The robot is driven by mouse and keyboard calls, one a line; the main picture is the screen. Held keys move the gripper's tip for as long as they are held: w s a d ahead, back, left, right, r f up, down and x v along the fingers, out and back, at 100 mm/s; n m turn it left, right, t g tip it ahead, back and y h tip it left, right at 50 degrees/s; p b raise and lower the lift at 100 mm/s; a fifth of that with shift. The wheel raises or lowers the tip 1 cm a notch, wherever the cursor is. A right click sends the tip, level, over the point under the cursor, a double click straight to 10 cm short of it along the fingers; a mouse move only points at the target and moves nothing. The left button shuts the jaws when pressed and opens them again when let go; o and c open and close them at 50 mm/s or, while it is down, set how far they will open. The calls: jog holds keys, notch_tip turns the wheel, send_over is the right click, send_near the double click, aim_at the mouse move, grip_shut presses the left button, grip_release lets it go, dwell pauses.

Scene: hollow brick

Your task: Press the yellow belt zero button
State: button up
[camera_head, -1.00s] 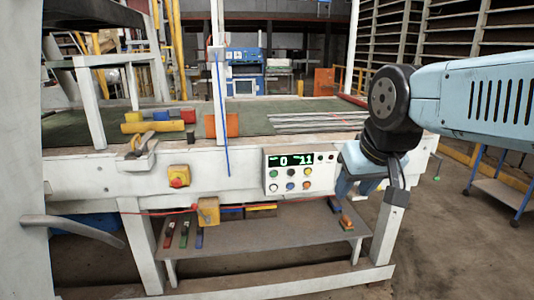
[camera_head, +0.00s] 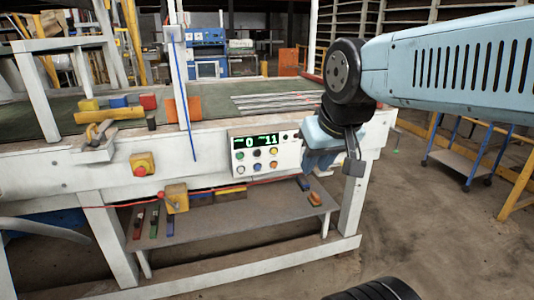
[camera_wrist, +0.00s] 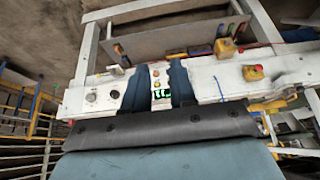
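A white control panel (camera_head: 247,170) with a green digital display (camera_head: 263,141) is on the front of the white conveyor frame. Under the display are two rows of small round buttons. A yellow button (camera_head: 273,152) is at the right end of the upper row, with an orange-yellow one below it. My gripper (camera_head: 310,162) is just right of the panel in the head view, apparently apart from it. In the wrist view its two dark blue fingers (camera_wrist: 153,66) are spread and empty, with the panel (camera_wrist: 161,84) and two yellowish buttons showing between them. The fingers hide other buttons.
A yellow box with a red button (camera_head: 143,164) is on the frame, left of the panel. Coloured blocks (camera_head: 111,114) lie on the green belt (camera_head: 205,105). A grey shelf (camera_head: 235,213) is below. Open floor lies right of the frame, near a blue cart (camera_head: 459,165).

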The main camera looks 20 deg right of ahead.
grip_shut()
dwell(1.4)
